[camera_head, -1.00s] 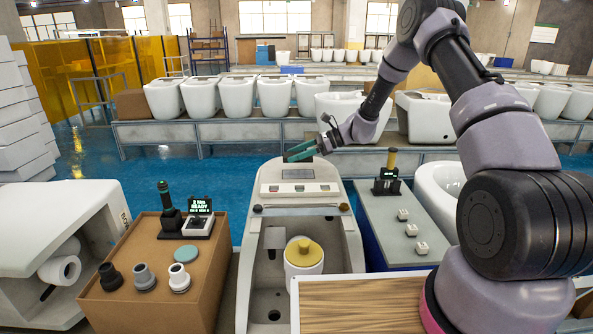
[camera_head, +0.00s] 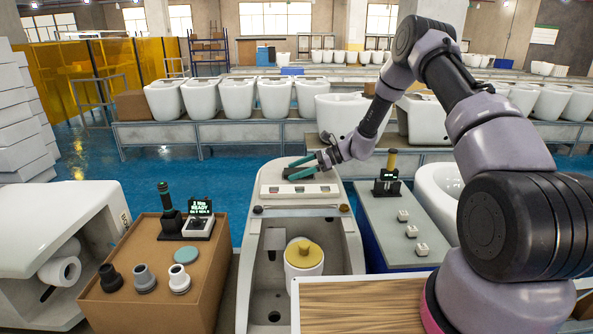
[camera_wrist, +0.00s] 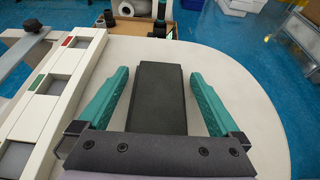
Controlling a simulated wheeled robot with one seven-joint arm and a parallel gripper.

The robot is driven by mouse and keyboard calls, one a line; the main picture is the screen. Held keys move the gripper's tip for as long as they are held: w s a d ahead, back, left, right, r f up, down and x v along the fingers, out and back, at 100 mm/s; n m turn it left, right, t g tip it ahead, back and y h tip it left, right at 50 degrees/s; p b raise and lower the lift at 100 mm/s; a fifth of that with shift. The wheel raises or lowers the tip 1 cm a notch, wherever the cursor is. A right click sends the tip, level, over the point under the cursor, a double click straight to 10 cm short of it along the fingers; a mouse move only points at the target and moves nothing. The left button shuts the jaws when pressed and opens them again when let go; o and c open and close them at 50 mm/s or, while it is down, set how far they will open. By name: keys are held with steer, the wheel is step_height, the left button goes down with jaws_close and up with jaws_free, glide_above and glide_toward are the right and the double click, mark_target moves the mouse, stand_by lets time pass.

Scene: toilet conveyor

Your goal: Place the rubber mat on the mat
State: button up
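A dark grey rectangular pad, which looks like a mat (camera_wrist: 155,105), lies flat on the white top of the grey-white toilet-shaped fixture (camera_head: 345,236). In the wrist view my gripper (camera_wrist: 159,76) is open, with one teal finger on each side of the pad and a visible gap on both sides. In the head view my gripper (camera_head: 291,171) is low over the back of the fixture, and its fingers mostly hide the pad. A round grey-green disc (camera_head: 180,255) lies on the brown box at left. I cannot tell a second mat apart from these.
A white strip with three slots (camera_head: 300,191) lies beside the pad. A yellow-lidded white container (camera_head: 303,256) stands in the fixture's bowl. The brown box (camera_head: 150,300) holds several cups and a display. A grey-topped stand (camera_head: 400,235) is at right.

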steer(key=shift+r, duration=0.15)
steer(key=v, duration=1.1)
steer(key=shift+d, duration=0.15)
steer(key=shift+d+r, duration=0.15)
steer(key=shift+d, duration=0.2)
steer(key=shift+r, duration=0.25)
steer(key=s+d+r+n+t+h, duration=0.1)
steer(key=s+d+r+n+h, duration=0.2)
steer(key=s+r, duration=0.65)
steer(key=s+d+r+n+h, duration=0.1)
steer(key=s+r+n+h, duration=0.4)
steer(key=r, duration=0.8)
steer(key=s+d+r+n+t+h, duration=0.1)
steer(key=s+d+r+n+t, duration=0.1)
steer(key=s, duration=0.5)
steer(key=s+d+r+n+t+h, duration=0.1)
steer(key=s+d+r+n+t, duration=0.1)
steer(key=s, duration=0.5)
steer(key=s+d+r+n+t+h, duration=0.1)
steer(key=s+d+r+n+t, duration=0.1)
steer(key=s, duration=0.5)
step_height(320, 180, up, 3)
steer(key=shift+d+f, duration=0.2)
steer(key=shift+d, duration=0.5)
